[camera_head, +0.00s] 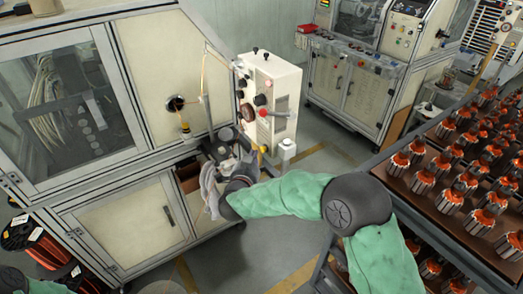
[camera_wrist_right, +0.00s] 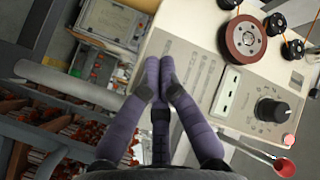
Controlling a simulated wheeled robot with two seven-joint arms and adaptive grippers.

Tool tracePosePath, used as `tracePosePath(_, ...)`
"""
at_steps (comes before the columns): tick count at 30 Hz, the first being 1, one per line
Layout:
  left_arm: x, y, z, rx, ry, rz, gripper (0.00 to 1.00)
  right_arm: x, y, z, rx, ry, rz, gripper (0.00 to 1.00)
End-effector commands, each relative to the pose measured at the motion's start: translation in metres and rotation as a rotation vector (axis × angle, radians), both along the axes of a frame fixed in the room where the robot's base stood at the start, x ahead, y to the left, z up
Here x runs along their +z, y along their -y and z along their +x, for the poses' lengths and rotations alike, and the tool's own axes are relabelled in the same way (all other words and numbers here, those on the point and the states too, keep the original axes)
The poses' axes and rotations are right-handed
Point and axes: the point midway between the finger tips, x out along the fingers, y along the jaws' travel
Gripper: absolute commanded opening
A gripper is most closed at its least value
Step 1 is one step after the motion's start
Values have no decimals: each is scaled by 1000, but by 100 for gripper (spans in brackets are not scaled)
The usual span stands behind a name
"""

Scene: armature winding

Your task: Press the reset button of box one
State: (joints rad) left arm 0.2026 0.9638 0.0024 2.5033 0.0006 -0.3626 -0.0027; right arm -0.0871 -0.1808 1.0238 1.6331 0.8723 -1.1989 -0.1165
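The cream control box (camera_head: 273,95) stands beside the large machine in the head view, with knobs and buttons on its front. In the right wrist view its panel (camera_wrist_right: 190,62) carries a red-brown wheel (camera_wrist_right: 243,38), a white socket-like part (camera_wrist_right: 226,92), a black dial (camera_wrist_right: 270,109), a small pink button (camera_wrist_right: 288,140) and a red ball lever (camera_wrist_right: 284,167). I cannot read which is the reset button. My right gripper (camera_head: 222,150) is just left of the box. In the wrist view its fingertips (camera_wrist_right: 160,68) meet, empty, over the panel's left edge. My left gripper is not in view.
The machine cabinet (camera_head: 150,65) closes off the left side. A rack of copper-and-orange armatures (camera_head: 440,195) fills the right. Another machine (camera_head: 350,85) stands behind. Grey floor (camera_head: 315,150) is open right of the box. Orange spools (camera_head: 35,240) lie lower left.

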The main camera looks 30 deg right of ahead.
Motion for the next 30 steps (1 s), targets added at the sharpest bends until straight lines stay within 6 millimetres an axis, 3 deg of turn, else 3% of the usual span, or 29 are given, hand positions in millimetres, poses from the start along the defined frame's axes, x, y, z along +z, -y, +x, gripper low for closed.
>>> tracePosePath(30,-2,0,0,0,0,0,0,0,9,1,1,-1,1,0)
